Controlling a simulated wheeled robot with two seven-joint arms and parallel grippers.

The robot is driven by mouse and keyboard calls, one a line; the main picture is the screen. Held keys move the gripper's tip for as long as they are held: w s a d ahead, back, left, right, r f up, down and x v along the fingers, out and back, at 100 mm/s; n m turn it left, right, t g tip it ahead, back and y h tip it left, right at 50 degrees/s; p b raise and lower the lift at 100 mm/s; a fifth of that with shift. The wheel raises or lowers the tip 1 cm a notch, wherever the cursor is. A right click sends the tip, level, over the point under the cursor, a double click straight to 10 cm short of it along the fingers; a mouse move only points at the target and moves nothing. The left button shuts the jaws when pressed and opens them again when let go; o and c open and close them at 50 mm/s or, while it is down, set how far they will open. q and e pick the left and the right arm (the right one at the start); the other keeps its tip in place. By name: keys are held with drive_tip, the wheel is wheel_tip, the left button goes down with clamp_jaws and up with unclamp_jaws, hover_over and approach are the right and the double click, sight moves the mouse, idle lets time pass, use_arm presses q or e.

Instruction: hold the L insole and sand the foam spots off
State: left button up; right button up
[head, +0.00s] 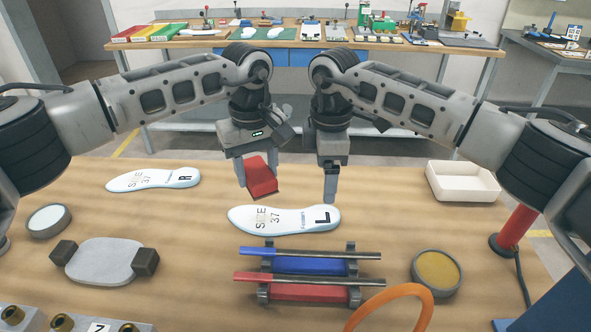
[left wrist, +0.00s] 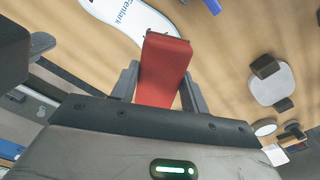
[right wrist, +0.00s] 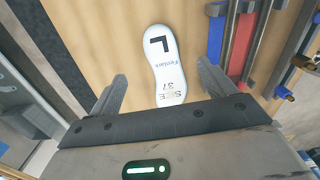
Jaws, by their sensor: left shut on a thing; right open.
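The white L insole (head: 298,220) lies flat on the table, with a large L at its right end and size 37 printed on it. A pale patch seems to cover part of its SIZE lettering; I cannot make out the foam spots clearly. My left gripper (left wrist: 163,85) is shut on a red block (head: 261,177), tilted in the air above and behind the insole's left half. My right gripper (head: 330,197) is open and empty, fingers down close to the insole's L end. In the right wrist view the insole (right wrist: 166,65) shows ahead, between the spread fingers.
The R insole (head: 152,180) lies at the left. A rack with a blue bar (head: 308,265) and a red bar (head: 308,293) stands in front of the L insole. A white tray (head: 462,183), a round tan pad (head: 437,272) and an orange ring (head: 428,305) are at the right.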

sight(322, 218)
wheel_tip(322, 218, down, 10)
drive_tip(key=shift+f, duration=0.1)
idle(0.4)
drive_tip(key=c, duration=1.1)
